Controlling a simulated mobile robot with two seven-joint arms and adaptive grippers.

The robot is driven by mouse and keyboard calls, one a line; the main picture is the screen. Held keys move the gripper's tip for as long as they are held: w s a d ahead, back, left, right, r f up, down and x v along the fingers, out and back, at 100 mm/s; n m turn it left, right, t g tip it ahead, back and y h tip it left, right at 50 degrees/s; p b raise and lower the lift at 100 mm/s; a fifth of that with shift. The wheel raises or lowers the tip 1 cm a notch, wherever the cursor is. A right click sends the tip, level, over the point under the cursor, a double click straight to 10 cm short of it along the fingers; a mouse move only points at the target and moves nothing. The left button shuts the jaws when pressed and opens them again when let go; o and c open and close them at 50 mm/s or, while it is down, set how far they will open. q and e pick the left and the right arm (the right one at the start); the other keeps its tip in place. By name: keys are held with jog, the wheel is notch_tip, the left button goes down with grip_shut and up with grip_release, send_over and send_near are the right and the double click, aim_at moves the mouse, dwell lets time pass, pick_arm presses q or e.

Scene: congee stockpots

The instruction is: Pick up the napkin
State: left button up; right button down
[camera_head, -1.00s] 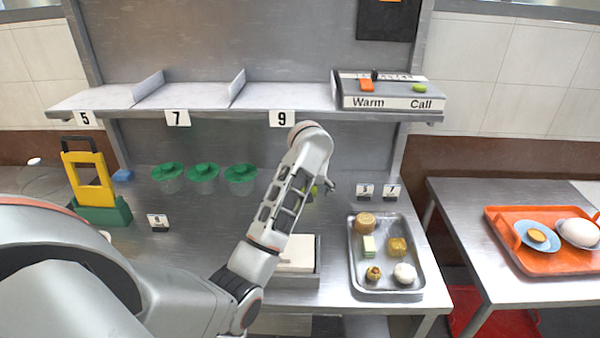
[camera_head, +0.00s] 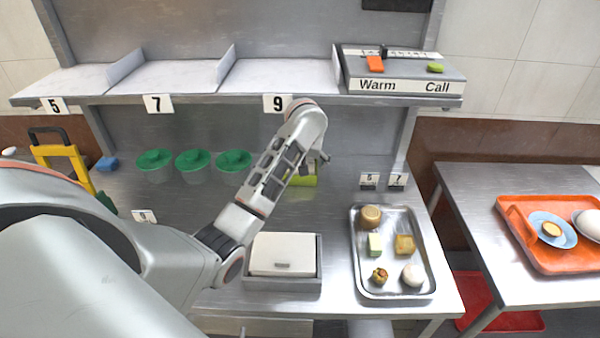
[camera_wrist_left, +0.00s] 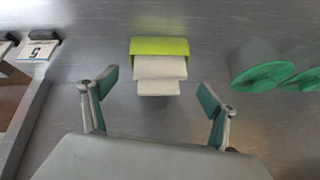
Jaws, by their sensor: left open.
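The napkin (camera_wrist_left: 158,68) is white and layered, and sticks out of a lime-green holder (camera_wrist_left: 160,46) in the left wrist view. In the head view the green holder (camera_head: 303,181) shows partly behind my left arm; the napkin is hidden there. My left gripper (camera_wrist_left: 158,83) is open and empty, its two fingers spread to either side of the napkin's lower end, apart from it. In the head view the gripper (camera_head: 322,160) hangs over the steel counter near the holder, mostly hidden by its wrist. My right gripper is not in view.
Green-lidded cups (camera_head: 194,163) stand left of the holder. A metal tray (camera_head: 358,279) of small foods lies to the right, beside number cards (camera_head: 370,181). A white lidded box (camera_head: 284,253) sits at the front. A shelf (camera_head: 180,98) runs above the counter.

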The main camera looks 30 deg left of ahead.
pick_arm(q)
jog(key=shift+x, duration=1.75)
jog(key=c, duration=0.8)
jog(key=shift+w+a+r, duration=0.1)
jog(key=shift+r, duration=0.05)
